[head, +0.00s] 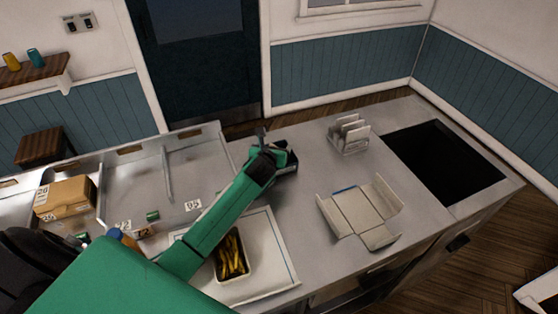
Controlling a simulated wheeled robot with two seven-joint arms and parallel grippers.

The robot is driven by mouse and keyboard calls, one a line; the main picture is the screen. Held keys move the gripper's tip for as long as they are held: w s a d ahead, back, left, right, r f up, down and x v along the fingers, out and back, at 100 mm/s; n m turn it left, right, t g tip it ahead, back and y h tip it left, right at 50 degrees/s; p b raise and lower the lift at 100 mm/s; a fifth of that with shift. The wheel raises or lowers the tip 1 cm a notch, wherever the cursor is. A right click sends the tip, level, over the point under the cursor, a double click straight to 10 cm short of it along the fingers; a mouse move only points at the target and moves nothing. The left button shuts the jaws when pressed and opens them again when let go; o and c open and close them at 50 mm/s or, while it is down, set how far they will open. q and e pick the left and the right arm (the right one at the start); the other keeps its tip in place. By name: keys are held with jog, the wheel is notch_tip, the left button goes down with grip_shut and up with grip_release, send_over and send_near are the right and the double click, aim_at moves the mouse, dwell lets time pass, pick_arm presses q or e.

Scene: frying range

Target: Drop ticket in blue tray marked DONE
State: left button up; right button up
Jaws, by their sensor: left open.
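My left arm reaches from the lower left across the counter, and its left gripper (264,143) is open over the middle of the steel counter. A small dark box-like thing (289,160) is just right of the gripper and partly hidden by it; I cannot tell whether they touch. I cannot make out a ticket or any DONE marking. A thin blue edge (345,190) shows at the back of the unfolded carton, too little to identify. My right gripper is not in view.
An unfolded pale carton (352,211) lies at the right, with a small rack (349,136) behind it. A dark recessed opening (444,161) is further right. A tray of yellow food (231,255) sits at the front. A brown box (66,199) stands left.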

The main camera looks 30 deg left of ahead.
pick_arm(q)
jog(key=shift+s+d+r+p, duration=0.15)
jog(key=shift+s+r+p, duration=0.3)
jog(key=shift+p, duration=0.2)
jog(key=p+v, duration=0.8)
jog(key=v, duration=0.4)
jog(key=shift+s+f, duration=0.15)
jog(key=shift+s, duration=0.25)
jog(key=shift+d, duration=0.1)
jog(key=shift+f, duration=0.1)
